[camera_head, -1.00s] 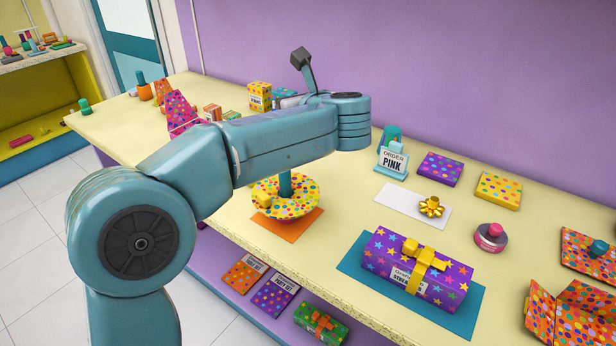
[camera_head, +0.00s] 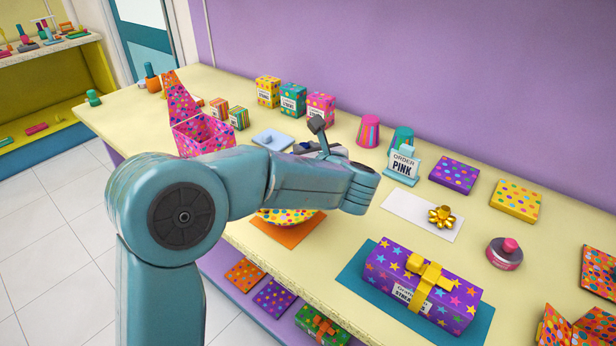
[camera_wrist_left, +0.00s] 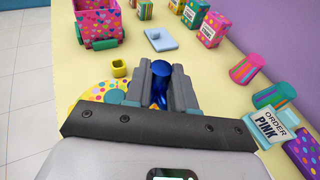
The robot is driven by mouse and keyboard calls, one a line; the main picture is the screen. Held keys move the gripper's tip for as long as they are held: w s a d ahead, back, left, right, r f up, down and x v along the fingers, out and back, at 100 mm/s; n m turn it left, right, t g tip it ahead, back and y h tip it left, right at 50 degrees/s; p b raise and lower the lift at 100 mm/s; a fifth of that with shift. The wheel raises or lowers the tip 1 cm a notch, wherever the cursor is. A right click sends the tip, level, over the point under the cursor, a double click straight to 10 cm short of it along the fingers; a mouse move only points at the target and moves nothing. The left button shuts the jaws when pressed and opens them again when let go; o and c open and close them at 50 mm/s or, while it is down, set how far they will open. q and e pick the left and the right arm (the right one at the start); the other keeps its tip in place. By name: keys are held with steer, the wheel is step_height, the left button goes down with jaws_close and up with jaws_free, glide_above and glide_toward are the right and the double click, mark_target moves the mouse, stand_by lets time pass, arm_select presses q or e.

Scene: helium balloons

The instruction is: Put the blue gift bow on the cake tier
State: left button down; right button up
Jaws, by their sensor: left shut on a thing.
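My left gripper (camera_head: 308,148) is shut on a shiny dark blue thing, which I take to be the blue gift bow (camera_wrist_left: 160,82). Its shape is mostly hidden between the fingers. The cake tier (camera_head: 288,216), a round yellow plate with coloured dots, sits on an orange mat. My left arm covers much of it in the head view. In the left wrist view its dotted edge (camera_wrist_left: 88,100) shows left of the gripper, with a small yellow piece (camera_wrist_left: 119,69) beside the fingers. The held thing is apart from the pale blue plate beyond. My right gripper is not in view.
A pale blue plate (camera_head: 273,139) with a small knob lies behind the gripper. The order-pink sign (camera_head: 402,167), striped cup (camera_head: 368,131) and purple star gift (camera_head: 420,285) stand to the right.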

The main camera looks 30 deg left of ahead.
arm_select(q)
step_height(320, 180, down, 7)
steer(key=shift+w+f, duration=0.1)
steer(key=shift+f, duration=0.05)
steer(key=shift+w+f, duration=0.15)
steer(key=shift+s, duration=0.2)
steer(key=shift+f, duration=0.1)
steer(key=c, duration=1.2)
jaws_free()
steer(key=shift+w, duration=0.15)
steer(key=shift+c, duration=0.2)
